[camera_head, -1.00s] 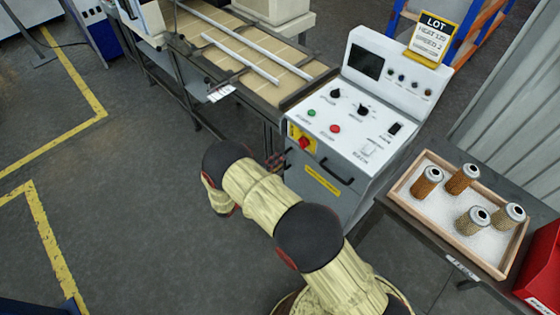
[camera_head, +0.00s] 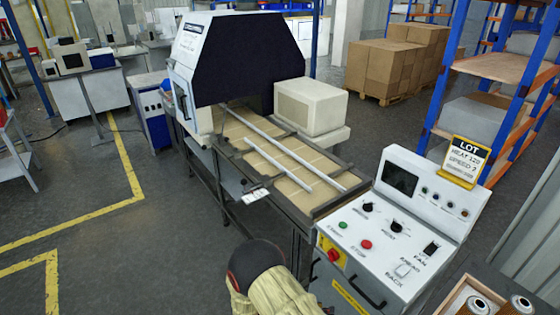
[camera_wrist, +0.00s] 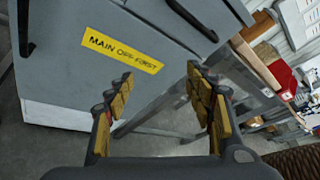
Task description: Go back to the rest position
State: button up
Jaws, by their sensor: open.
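My gripper (camera_wrist: 158,115) shows in the wrist view with its two yellow-padded fingers apart and nothing between them. It faces the lower front of the grey control cabinet (camera_wrist: 60,75), which has a yellow "MAIN OFF FIRST" label (camera_wrist: 122,50). I cannot tell the distance, but no contact shows. In the head view only part of my arm (camera_head: 268,285) shows at the bottom edge, left of the control cabinet (camera_head: 385,240); the gripper itself is out of that view.
A conveyor (camera_head: 290,165) runs from the cabinet into a dark-mouthed machine (camera_head: 240,60). Filter cartridges (camera_head: 474,306) stand at the bottom right, partly cut off. Shelving (camera_head: 500,68) and stacked boxes (camera_head: 395,65) stand behind. The floor at left (camera_head: 95,235) is clear.

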jog(key=s+r+m+g+y+b, duration=0.1)
jog(key=s+r+m+g+y, duration=0.2)
jog(key=s+r+m+y, duration=0.55)
jog(key=s+r+m+g+y, duration=0.25)
jog(key=s+r+m, duration=0.35)
jog(key=r+m, duration=0.75)
jog(key=s+d+r+m+t+y+b, duration=0.1)
jog(key=s+d+r+m+t, duration=0.1)
jog(key=r, duration=0.7)
jog(key=s+d+r+m+t+y, duration=0.2)
jog(key=s+r+m+t, duration=0.3)
jog(key=r, duration=0.4)
jog(key=shift+s+d+r+b, duration=0.25)
jog(key=shift+s+d+b, duration=0.1)
jog(key=shift+d, duration=0.1)
jog(key=shift+c, duration=0.2)
